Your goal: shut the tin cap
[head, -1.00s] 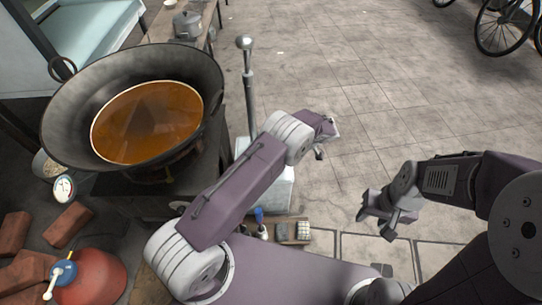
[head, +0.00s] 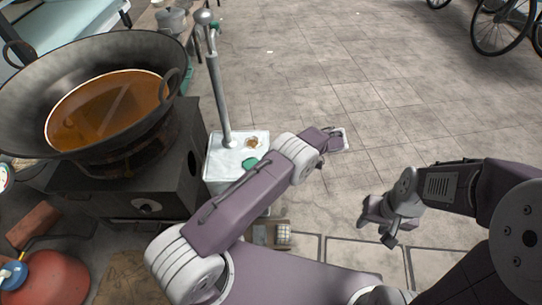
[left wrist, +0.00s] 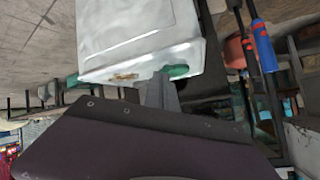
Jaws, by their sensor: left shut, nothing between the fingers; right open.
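A white tin (head: 216,166) stands on the floor left of my left forearm. On its top are a small brownish round spot, perhaps the opening (head: 253,142), and a green piece that looks like the cap (head: 249,163). The tin (left wrist: 150,35) also fills the top of the left wrist view, with the green piece (left wrist: 180,71) at its edge. My left gripper (head: 338,141) is to the right of the tin; its fingertips (left wrist: 160,88) look shut and empty, and contact with the tin cannot be told. My right gripper (head: 382,224) is open and empty, farther right.
A large wok of brown liquid (head: 103,108) sits on a dark stove (head: 150,195) at left. A metal pole (head: 218,95) rises by the tin. A red container (head: 45,280) and bricks lie at lower left.

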